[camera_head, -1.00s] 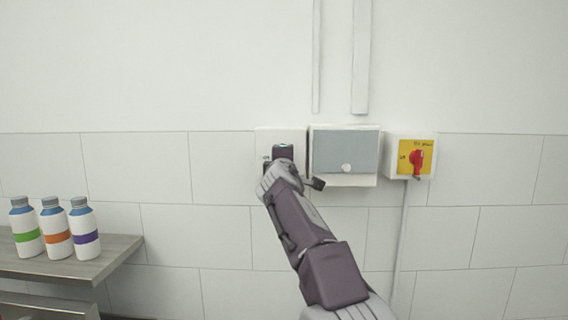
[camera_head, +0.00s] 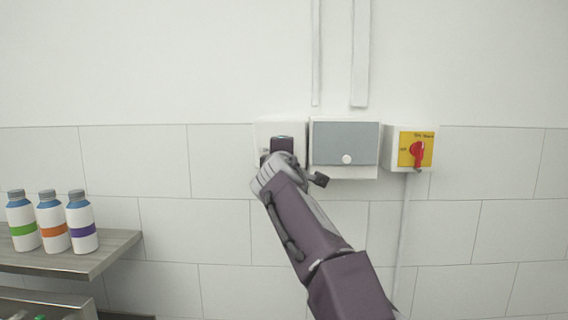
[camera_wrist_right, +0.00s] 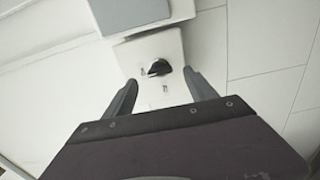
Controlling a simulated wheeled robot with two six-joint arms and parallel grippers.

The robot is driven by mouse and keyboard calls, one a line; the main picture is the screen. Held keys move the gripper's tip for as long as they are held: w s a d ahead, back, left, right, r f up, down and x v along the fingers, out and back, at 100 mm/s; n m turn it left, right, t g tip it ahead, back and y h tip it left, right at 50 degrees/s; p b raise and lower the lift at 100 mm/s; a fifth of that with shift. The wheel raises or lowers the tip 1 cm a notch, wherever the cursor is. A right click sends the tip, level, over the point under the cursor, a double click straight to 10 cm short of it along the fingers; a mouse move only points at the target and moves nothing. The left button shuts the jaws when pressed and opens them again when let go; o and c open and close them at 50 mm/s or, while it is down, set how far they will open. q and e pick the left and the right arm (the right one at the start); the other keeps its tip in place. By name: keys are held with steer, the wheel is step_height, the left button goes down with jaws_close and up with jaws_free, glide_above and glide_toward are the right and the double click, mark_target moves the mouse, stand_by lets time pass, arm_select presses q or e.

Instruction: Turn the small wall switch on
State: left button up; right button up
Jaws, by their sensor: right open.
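The small wall switch is a black knob (camera_wrist_right: 159,68) on a white plate (camera_wrist_right: 130,47) in the right wrist view. Small marks sit beside the knob, too small to read. My right gripper (camera_wrist_right: 162,80) is open, with one finger to either side of the knob and a gap to each. Whether the fingertips reach the knob's depth is hard to tell. In the head view my right gripper (camera_head: 282,144) covers the knob, and only the edges of the white switch box (camera_head: 266,130) show. My left gripper is out of view.
A grey-fronted box (camera_head: 345,140) with a white button is close on the right of the switch. Further right is a yellow panel with a red rotary switch (camera_head: 417,153). Several bottles (camera_head: 52,222) stand on a shelf (camera_head: 105,252) at left. Pipes run up the wall.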

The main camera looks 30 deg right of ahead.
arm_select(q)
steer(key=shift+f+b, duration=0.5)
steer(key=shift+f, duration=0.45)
arm_select(e)
steer(key=v, duration=0.4)
steer(key=shift+s, duration=0.1)
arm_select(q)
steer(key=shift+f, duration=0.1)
